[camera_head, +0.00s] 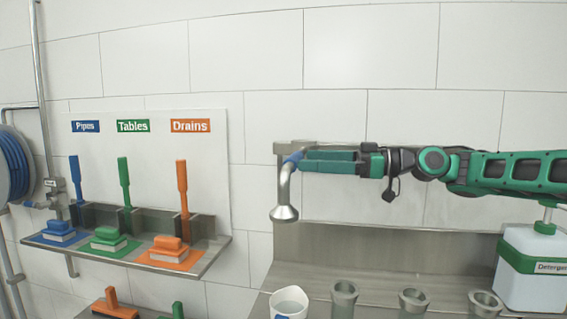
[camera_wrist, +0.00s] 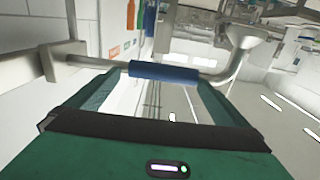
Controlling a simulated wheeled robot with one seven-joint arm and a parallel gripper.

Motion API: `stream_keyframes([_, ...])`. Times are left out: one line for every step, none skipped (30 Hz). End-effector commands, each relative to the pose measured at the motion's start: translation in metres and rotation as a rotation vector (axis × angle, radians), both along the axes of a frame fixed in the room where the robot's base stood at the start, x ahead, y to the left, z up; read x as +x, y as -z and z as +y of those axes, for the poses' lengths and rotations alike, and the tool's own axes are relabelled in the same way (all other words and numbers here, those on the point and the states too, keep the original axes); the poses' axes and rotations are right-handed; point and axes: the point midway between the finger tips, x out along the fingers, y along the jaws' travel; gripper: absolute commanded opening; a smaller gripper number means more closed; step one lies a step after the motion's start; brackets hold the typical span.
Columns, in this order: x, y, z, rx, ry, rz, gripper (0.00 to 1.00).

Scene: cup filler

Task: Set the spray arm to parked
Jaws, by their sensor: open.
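The spray arm (camera_head: 283,190) is a bent grey metal pipe ending in a downward-facing bell-shaped spray head (camera_head: 284,213). It hangs from a metal bracket (camera_head: 295,147) on the tiled wall. A blue grip sleeve (camera_wrist: 164,73) on the pipe shows in the wrist view, with the spray head (camera_wrist: 256,38) at upper right. My gripper (camera_head: 303,161) comes in from the right at the height of the sleeve. Its green fingers are open, and the blue sleeve lies across the space at their tips. I cannot tell whether either finger touches it.
Below stand a white cup (camera_head: 289,303) and several grey metal cups (camera_head: 413,300) by a steel counter. A detergent jug (camera_head: 533,265) stands at right. A shelf (camera_head: 205,262) with coloured brushes is at left, beside a blue hose reel (camera_head: 14,165).

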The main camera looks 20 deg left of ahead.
Motion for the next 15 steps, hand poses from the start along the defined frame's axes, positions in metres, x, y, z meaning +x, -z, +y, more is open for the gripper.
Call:
stream_keyframes([-0.004, 0.000, 0.015, 0.001, -0.011, 0.000, 1.00])
stream_keyframes([-0.005, 0.000, 0.023, 0.001, -0.013, 0.000, 1.00])
stream_keyframes([-0.006, 0.000, 0.032, 0.001, -0.016, 0.001, 1.00])
stream_keyframes([-0.007, 0.000, 0.039, 0.001, -0.017, 0.001, 1.00])
stream_keyframes([-0.008, 0.000, 0.045, 0.001, -0.018, 0.001, 1.00])
stream_keyframes([-0.008, 0.000, 0.053, 0.001, -0.019, 0.001, 1.00])
stream_keyframes([-0.009, 0.001, 0.058, 0.000, -0.019, 0.001, 1.00])
stream_keyframes([-0.009, 0.001, 0.063, 0.000, -0.019, 0.001, 1.00])
stream_keyframes([-0.010, 0.001, 0.070, 0.000, -0.020, 0.001, 1.00])
stream_keyframes([-0.010, 0.001, 0.074, 0.000, -0.021, 0.002, 1.00])
stream_keyframes([-0.010, 0.001, 0.078, -0.001, -0.020, 0.002, 1.00])
stream_keyframes([-0.011, 0.001, 0.083, -0.001, -0.021, 0.002, 1.00])
stream_keyframes([-0.011, 0.001, 0.086, -0.001, -0.021, 0.002, 1.00])
stream_keyframes([-0.011, 0.001, 0.089, -0.001, -0.021, 0.001, 1.00])
stream_keyframes([-0.011, 0.001, 0.091, -0.001, -0.020, 0.001, 1.00])
